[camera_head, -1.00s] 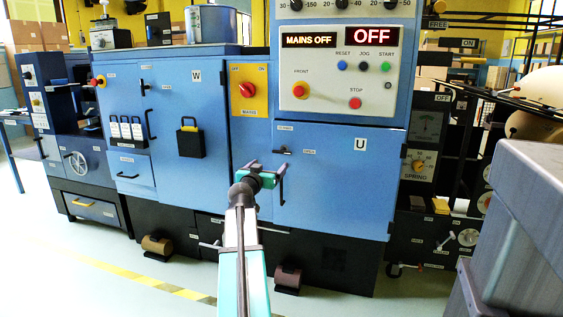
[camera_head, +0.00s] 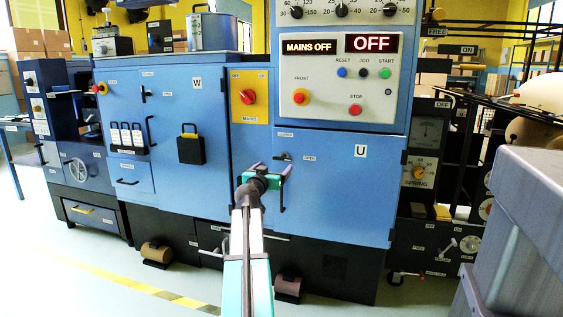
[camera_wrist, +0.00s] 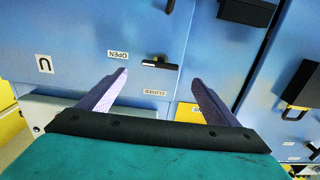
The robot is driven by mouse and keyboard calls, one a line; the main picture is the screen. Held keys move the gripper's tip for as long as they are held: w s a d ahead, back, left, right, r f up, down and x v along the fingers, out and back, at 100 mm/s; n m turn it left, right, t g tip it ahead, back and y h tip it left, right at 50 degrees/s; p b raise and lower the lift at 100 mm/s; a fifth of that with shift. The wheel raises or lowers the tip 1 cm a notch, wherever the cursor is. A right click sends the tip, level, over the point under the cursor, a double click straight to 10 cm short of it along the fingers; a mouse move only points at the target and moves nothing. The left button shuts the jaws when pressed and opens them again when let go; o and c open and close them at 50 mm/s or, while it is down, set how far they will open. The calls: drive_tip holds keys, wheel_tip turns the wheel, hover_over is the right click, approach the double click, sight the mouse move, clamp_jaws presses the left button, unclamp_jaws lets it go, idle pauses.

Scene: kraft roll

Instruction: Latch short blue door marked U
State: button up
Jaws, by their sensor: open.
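The short blue door marked U (camera_head: 335,195) is at the lower middle of the machine. It looks flush or nearly so; I cannot tell for certain. Its small dark latch handle (camera_head: 283,156) sits near the door's upper left, between a CLOSED label above and an OPEN label to the right. In the wrist view, which is upside down, the latch handle (camera_wrist: 160,62) lies beyond the fingertips, roughly between them. My gripper (camera_head: 268,168) is open and empty, just below the latch in the head view. Its purple fingers also show in the wrist view (camera_wrist: 159,77), apart from the latch.
A dark vertical pull bar (camera_head: 282,192) is on the door, close by my gripper. The tall door W (camera_head: 175,100) and a yellow mains switch plate (camera_head: 249,97) are to the left. A grey bin (camera_head: 530,220) stands at the right front. Brown rolls lie on the floor below.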

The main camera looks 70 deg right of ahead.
sight(282, 159)
drive_tip(key=shift+w+d+b, duration=0.15)
drive_tip(key=shift+d+b, duration=0.35)
drive_tip(key=shift+d, duration=2.3)
drive_tip(key=shift+w+d+b, duration=0.15)
drive_tip(key=shift+d+b, duration=0.3)
drive_tip(key=shift+d, duration=2.3)
